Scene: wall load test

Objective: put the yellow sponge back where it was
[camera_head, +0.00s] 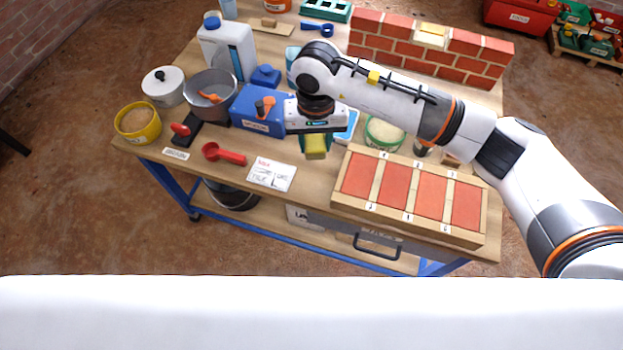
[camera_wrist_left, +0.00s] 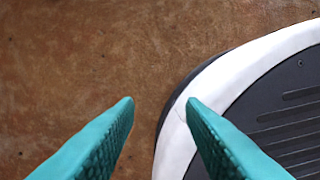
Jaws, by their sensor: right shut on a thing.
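The yellow sponge (camera_head: 316,147) has a dark green side and hangs below my right gripper (camera_head: 316,136) in the head view. The right gripper is shut on it, over the middle of the workbench (camera_head: 313,200), between the blue box and the tray of red tiles. I cannot tell whether the sponge touches the bench top. My left gripper (camera_wrist_left: 160,103) shows only in the left wrist view. Its two teal fingers are apart with nothing between them, above the brown floor and a white and dark rounded part of my base.
Near the sponge are a blue box (camera_head: 255,122), a round green container (camera_head: 384,134), the red tile tray (camera_head: 352,204) and a white note (camera_head: 271,174). A small brick wall (camera_head: 380,45) stands at the back. A red scoop (camera_head: 224,154) and a yellow tub (camera_head: 124,130) lie left.

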